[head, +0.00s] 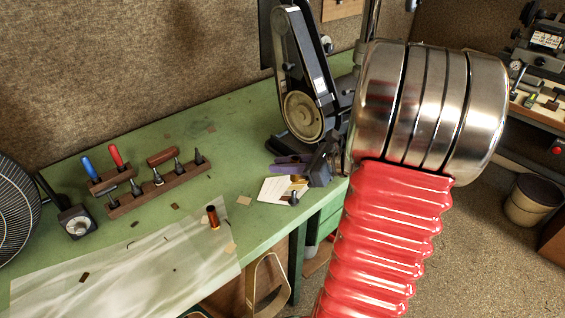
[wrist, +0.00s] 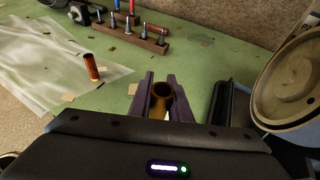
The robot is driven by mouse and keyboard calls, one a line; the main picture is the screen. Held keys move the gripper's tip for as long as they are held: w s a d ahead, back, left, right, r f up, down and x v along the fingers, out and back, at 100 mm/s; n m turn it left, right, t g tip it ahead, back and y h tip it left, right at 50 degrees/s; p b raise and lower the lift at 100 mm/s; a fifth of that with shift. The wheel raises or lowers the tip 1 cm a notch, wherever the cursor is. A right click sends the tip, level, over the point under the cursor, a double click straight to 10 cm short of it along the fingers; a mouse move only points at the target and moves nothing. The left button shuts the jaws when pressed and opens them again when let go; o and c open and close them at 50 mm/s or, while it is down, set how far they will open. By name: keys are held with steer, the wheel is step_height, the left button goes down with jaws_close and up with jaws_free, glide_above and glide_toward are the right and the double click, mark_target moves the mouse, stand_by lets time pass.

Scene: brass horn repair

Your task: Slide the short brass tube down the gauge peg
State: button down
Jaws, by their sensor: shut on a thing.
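My gripper (wrist: 158,100) is shut on the short brass tube (wrist: 162,91), whose open round end shows between the two purple fingers in the wrist view. In the head view my gripper (head: 291,163) is over the bench near the white card, and the tube is hard to make out. Several dark upright pegs (head: 178,164) stand along a wooden rack (head: 160,191) at the back left, apart from the gripper. A small dark peg-like piece (head: 293,199) stands at the card, just below the gripper. I cannot tell which is the gauge peg.
A copper-coloured tube (head: 213,217) stands upright on the bench (head: 240,125) by the pale sheet (head: 130,265). Red-handled (head: 118,156) and blue-handled (head: 89,169) tools stand beside the rack. The white card (head: 272,190) lies near the front edge. A belt grinder (head: 305,85) stands close behind.

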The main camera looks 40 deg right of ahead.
steer(key=shift+f, duration=1.75)
steer(key=shift+f, duration=2.7)
stand_by(0.5)
steer(key=c, duration=1.6)
jaws_free()
steer(key=shift+o, duration=0.2)
steer(key=v, duration=1.4)
steer(key=shift+f, duration=0.15)
